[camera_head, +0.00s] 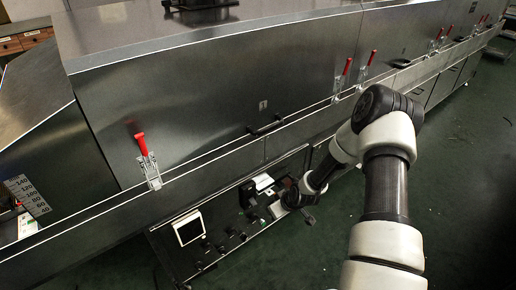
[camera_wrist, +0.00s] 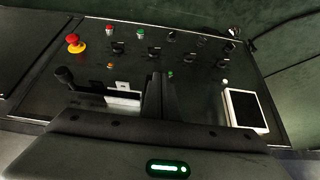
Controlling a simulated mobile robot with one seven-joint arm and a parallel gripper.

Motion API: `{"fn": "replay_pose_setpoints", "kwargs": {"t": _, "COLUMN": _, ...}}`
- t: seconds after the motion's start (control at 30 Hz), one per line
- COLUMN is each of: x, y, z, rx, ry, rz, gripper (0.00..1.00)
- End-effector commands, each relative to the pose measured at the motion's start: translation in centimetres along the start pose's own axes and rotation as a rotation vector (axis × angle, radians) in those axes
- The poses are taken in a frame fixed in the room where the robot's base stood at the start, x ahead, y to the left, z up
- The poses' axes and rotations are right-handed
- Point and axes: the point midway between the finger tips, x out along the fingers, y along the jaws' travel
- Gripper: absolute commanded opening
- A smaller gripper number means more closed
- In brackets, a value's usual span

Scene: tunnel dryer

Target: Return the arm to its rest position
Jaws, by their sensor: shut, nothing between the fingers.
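My white and black arm (camera_head: 385,180) rises from the lower right of the head view, bends at a high elbow and reaches down to the dryer's control panel (camera_head: 222,250). My gripper (camera_wrist: 160,78) is shut and empty, its two dark fingers together in front of the panel in the wrist view. In the head view its end is small and dark against the panel, so its exact gap to the panel cannot be told. The panel also shows in the wrist view (camera_wrist: 205,85), with knobs, a red emergency button (camera_wrist: 74,43) and a screen (camera_wrist: 245,110).
The long steel dryer (camera_head: 215,100) fills the back, with a ledge and red-handled clamps (camera_head: 141,146) along its front. A black handle (camera_head: 265,127) sticks out above the panel. The green floor (camera_head: 455,150) at the right is mostly clear.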

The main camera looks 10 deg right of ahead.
Motion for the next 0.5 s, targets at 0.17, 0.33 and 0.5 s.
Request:
{"fn": "replay_pose_setpoints", "kwargs": {"t": 0.17, "x": -1.0, "y": 0.4, "z": -0.7, "rx": -0.006, "ry": -0.007, "rz": 0.01, "gripper": 0.0}}
{"fn": "replay_pose_setpoints", "kwargs": {"t": 0.33, "x": -6.7, "y": 2.0, "z": -3.7, "rx": -0.026, "ry": -0.06, "rz": 0.061, "gripper": 0.0}}
{"fn": "replay_pose_setpoints", "kwargs": {"t": 0.5, "x": -15.7, "y": 2.8, "z": -7.1, "rx": -0.011, "ry": -0.128, "rz": 0.145, "gripper": 0.0}}
